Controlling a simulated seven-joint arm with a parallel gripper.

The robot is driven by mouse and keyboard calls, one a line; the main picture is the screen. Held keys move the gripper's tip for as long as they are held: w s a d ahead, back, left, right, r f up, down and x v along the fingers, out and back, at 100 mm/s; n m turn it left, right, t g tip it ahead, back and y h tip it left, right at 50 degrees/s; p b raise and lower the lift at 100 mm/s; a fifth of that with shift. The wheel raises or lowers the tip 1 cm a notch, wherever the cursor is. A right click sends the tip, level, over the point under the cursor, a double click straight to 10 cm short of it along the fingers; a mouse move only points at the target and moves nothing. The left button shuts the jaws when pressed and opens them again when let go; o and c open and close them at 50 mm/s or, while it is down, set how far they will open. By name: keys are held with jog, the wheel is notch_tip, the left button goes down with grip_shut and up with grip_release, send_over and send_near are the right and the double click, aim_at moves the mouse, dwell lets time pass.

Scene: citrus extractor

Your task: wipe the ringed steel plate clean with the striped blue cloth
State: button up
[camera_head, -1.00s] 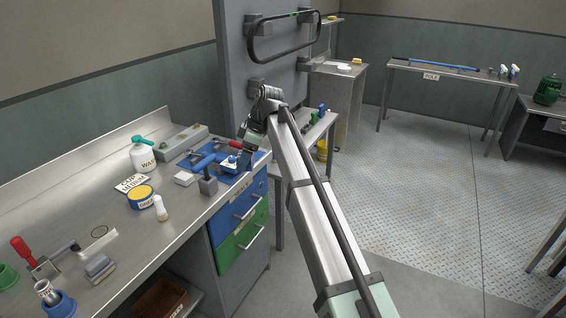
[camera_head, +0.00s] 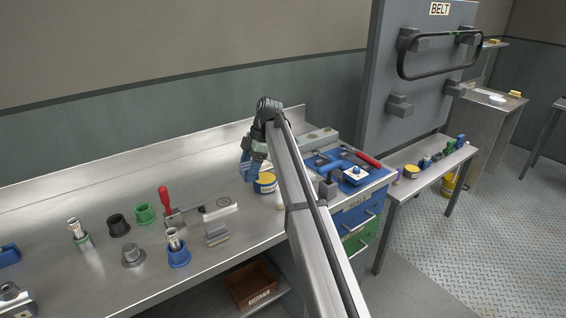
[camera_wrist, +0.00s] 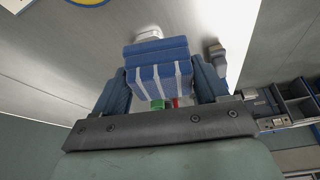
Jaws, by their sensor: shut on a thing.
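My gripper (camera_head: 250,165) is above the steel bench, left of the yellow tin, with its fingers pointing down. It is shut on the striped blue cloth, a folded blue pad with white stripes (camera_wrist: 160,72), which fills the space between its fingers in the wrist view. In the head view the cloth (camera_head: 247,174) is hard to tell apart from the blue fingers. The ringed steel plate (camera_head: 222,211) lies flat on the bench, left of and nearer than my gripper. A dark ring mark shows on it. The cloth is apart from the plate.
A red-handled clamp (camera_head: 166,205) stands just left of the plate. A grey block (camera_head: 216,234) lies in front of it. The yellow tin (camera_head: 265,184) is beside my gripper.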

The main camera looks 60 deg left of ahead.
jog(key=n, duration=0.2)
send_near(215, 206)
jog(key=shift+h, duration=0.4)
jog(key=shift+w+a+f, duration=0.1)
jog(key=shift+w+f, duration=0.15)
jog(key=shift+f, duration=0.6)
jog(key=shift+w+a+f, duration=0.1)
jog(key=shift+w+f, duration=0.1)
jog(key=shift+f, duration=0.7)
jog(key=shift+w+a+f, duration=0.1)
jog(key=shift+w+f, duration=0.15)
jog(key=shift+f, duration=0.6)
jog(key=shift+s+f, duration=0.15)
jog(key=shift+s, duration=0.65)
jog(key=shift+c, duration=0.4)
jog(key=shift+s+a, duration=0.1)
jog(key=shift+s, duration=1)
jog(key=shift+w, duration=1.6)
jog(key=shift+v, duration=1.25)
notch_tip(215, 206, up, 6)
jog(key=shift+s+f, duration=0.1)
jog(key=shift+s, duration=0.1)
